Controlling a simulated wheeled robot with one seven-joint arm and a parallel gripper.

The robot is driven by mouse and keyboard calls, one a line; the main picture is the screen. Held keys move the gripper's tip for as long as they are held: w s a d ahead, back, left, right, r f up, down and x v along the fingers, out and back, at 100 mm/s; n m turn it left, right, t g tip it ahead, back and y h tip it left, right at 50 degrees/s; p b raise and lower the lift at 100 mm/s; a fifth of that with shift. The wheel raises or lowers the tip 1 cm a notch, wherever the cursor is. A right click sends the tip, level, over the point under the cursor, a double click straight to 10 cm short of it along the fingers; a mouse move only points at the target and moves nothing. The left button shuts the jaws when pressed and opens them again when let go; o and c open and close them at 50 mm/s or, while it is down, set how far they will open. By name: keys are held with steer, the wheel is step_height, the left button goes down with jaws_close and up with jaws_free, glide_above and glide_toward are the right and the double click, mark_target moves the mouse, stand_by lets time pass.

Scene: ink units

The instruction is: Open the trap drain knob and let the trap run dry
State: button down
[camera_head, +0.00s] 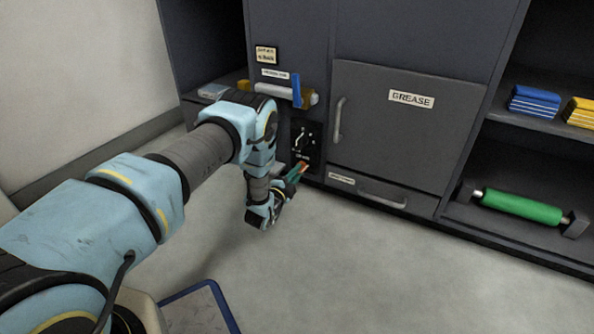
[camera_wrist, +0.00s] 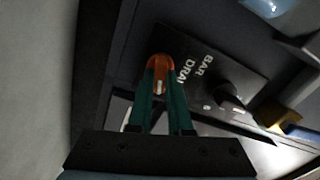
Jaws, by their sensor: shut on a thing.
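An orange knob (camera_wrist: 159,63) with a white mark sits on a black panel whose partly hidden lettering reads "BAR" and "DRAI". In the head view the orange knob (camera_head: 304,162) shows low on the cabinet front, just beyond my fingertips. My gripper (camera_wrist: 160,80) is shut on it, one green finger on each side. In the head view my gripper (camera_head: 296,173) reaches toward the cabinet from the left, close above the floor. The fingers hide part of the knob. No water or flow shows.
A black dial (camera_wrist: 231,94) is beside the orange knob. A blue lever (camera_head: 297,90) sticks out above the panel. The GREASE door (camera_head: 405,125) and a low drawer with a handle (camera_head: 382,201) are to the right, both shut. A shelf holds a green roller (camera_head: 522,206).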

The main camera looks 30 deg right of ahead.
steer(key=shift+f+m+p, duration=0.1)
steer(key=shift+m+p, duration=0.25)
steer(key=shift+m, duration=1.35)
steer(key=c, duration=0.8)
jaws_free()
steer(key=shift+c, duration=0.2)
steer(key=p+v, duration=0.4)
steer(key=v, duration=0.7)
steer(key=shift+p, duration=0.3)
steer(key=shift+w, duration=0.1)
